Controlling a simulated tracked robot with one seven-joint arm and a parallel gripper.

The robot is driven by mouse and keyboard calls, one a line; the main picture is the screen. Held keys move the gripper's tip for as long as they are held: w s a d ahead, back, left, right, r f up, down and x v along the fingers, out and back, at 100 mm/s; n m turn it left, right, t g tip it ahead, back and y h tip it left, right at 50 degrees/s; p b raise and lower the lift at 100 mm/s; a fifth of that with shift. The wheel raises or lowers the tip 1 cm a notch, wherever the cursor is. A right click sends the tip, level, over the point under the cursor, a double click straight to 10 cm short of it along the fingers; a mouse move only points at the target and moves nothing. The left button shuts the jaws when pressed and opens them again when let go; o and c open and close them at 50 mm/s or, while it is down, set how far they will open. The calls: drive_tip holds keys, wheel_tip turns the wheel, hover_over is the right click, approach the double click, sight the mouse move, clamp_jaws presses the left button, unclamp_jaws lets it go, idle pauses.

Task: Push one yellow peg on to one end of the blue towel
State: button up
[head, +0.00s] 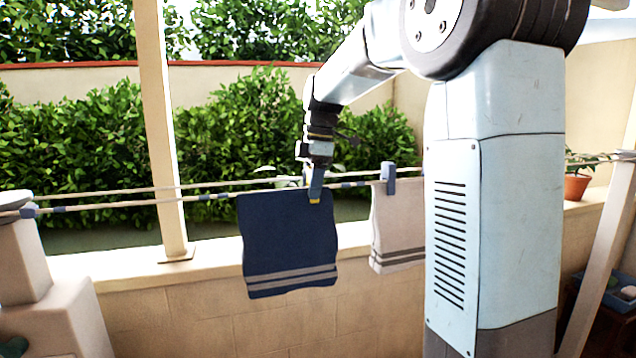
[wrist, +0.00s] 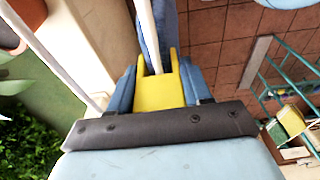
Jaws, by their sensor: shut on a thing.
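The blue towel (head: 288,236) hangs over the front clothes line, with grey stripes near its lower hem. My gripper (head: 316,188) points down at the towel's top right end. It is shut on a yellow peg (wrist: 152,95), held between its two blue fingers. In the head view only a small yellow bit of the peg (head: 315,202) shows below the fingers, against the towel. In the wrist view the pale line (wrist: 157,40) runs into the peg's slot, and the towel's top edge (wrist: 169,38) lies along it. How deep the peg sits is unclear.
A white towel (head: 392,240) hangs just right, with a grey-blue peg (head: 388,178) on its top. A second line runs behind. A post (head: 162,130) stands left, and a low wall (head: 210,315) lies below. A potted plant (head: 577,187) stands at the right.

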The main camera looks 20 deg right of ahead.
drive_tip(key=o, duration=1.1)
drive_tip(key=shift+r, duration=4.05)
